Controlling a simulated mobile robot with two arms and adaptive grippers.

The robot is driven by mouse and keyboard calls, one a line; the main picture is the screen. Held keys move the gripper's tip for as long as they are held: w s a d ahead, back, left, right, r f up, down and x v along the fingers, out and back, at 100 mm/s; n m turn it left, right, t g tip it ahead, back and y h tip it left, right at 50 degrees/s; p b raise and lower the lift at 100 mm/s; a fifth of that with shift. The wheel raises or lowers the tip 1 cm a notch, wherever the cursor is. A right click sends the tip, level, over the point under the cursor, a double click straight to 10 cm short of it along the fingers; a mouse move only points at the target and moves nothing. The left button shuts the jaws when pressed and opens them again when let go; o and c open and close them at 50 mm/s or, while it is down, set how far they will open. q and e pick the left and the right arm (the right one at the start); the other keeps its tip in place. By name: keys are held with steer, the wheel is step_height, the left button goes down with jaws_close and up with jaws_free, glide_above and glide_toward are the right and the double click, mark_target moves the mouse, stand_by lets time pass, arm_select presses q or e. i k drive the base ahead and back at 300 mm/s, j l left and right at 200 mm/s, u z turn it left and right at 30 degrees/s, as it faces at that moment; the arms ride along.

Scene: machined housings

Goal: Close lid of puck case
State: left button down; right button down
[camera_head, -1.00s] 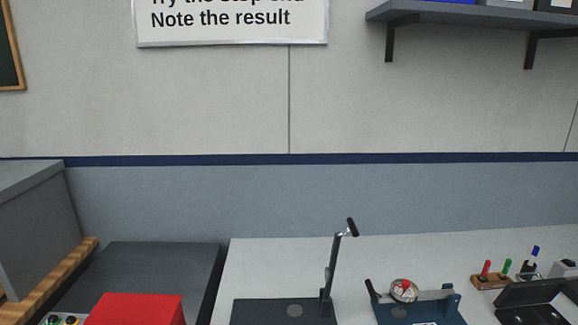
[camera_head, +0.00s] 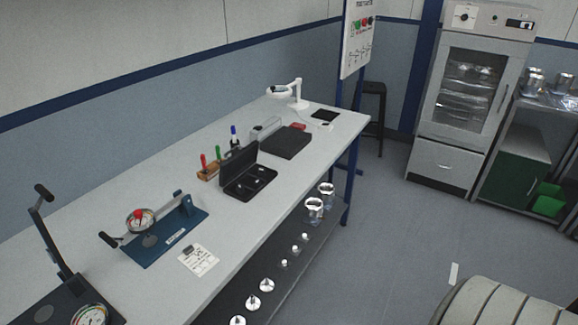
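The puck case (camera_head: 250,184) is a black open box on the white workbench, right of the marker holder. Its lid (camera_head: 244,164) stands raised at the back, leaning upright. Small light pucks sit inside the base, which is divided into compartments. Neither of my grippers shows in the head view.
On the workbench (camera_head: 222,219), a blue gauge fixture (camera_head: 165,236) and a black lever stand (camera_head: 60,270) are to the left. A marker holder (camera_head: 208,172) is beside the case. A dark flat box (camera_head: 286,142) and white lamp (camera_head: 297,94) stand farther back. A lower shelf holds several metal parts.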

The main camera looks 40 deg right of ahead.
mark_target(234, 166)
steer(key=l+z, duration=0.15)
steer(key=z, duration=0.75)
steer(key=i+l, duration=0.1)
